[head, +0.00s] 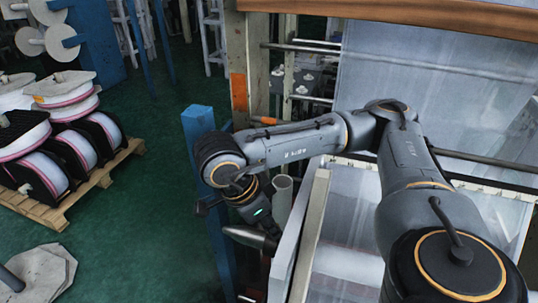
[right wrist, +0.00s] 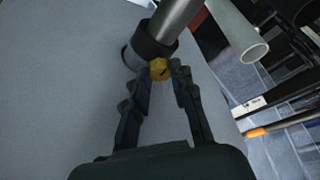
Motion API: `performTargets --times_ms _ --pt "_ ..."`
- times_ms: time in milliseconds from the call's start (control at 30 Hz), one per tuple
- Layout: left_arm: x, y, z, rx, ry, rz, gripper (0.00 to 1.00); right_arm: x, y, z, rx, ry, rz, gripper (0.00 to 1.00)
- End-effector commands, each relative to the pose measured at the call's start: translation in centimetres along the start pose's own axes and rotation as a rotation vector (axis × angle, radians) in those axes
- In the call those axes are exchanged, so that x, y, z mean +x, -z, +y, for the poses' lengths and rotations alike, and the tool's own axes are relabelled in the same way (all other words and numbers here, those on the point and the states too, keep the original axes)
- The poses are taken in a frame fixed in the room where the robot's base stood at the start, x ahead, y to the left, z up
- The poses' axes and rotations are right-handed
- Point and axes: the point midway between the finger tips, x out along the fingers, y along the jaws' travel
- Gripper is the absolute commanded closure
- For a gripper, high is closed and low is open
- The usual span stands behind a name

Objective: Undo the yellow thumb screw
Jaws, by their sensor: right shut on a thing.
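The yellow thumb screw (right wrist: 159,69) shows in the right wrist view, small and faceted, on the side of a black collar (right wrist: 149,46). The collar sits around a grey metal shaft (right wrist: 175,20). My right gripper (right wrist: 160,75) has its two dark fingertips on either side of the screw, closed on it. In the head view the right arm reaches across to the left, and its wrist is above the tapered metal shaft end (head: 250,236). The screw and fingertips cannot be made out there. My left gripper is not in view.
A pale tube (right wrist: 236,32) lies close to the right of the shaft. A flat grey panel (right wrist: 60,80) fills the left of the wrist view. A blue post (head: 200,135) stands beside the arm. A pallet (head: 70,195) with film rolls is on the floor at left.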

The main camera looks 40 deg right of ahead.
Motion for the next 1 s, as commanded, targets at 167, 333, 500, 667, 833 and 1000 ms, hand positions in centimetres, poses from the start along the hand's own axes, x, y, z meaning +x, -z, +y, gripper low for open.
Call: performTargets --times_ms 167,333,500,667,833,1000 --pt "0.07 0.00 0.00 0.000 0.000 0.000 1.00 0.00 0.01 0.01 -0.016 0.007 0.000 1.00" --pt "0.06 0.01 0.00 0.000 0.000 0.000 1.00 0.00 0.02 0.01 -0.017 0.008 0.000 1.00" --pt "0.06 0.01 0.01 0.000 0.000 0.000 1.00 0.00 0.02 0.01 -0.016 0.007 0.000 1.00" --pt "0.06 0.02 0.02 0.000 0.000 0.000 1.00 0.00 0.02 0.01 -0.016 0.007 0.000 0.52" --pt "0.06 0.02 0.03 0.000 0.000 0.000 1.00 0.00 0.01 0.01 -0.016 0.007 0.000 0.52" --pt "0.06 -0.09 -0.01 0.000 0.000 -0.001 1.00 -0.29 0.00 -0.02 -0.016 0.008 -0.001 0.52"
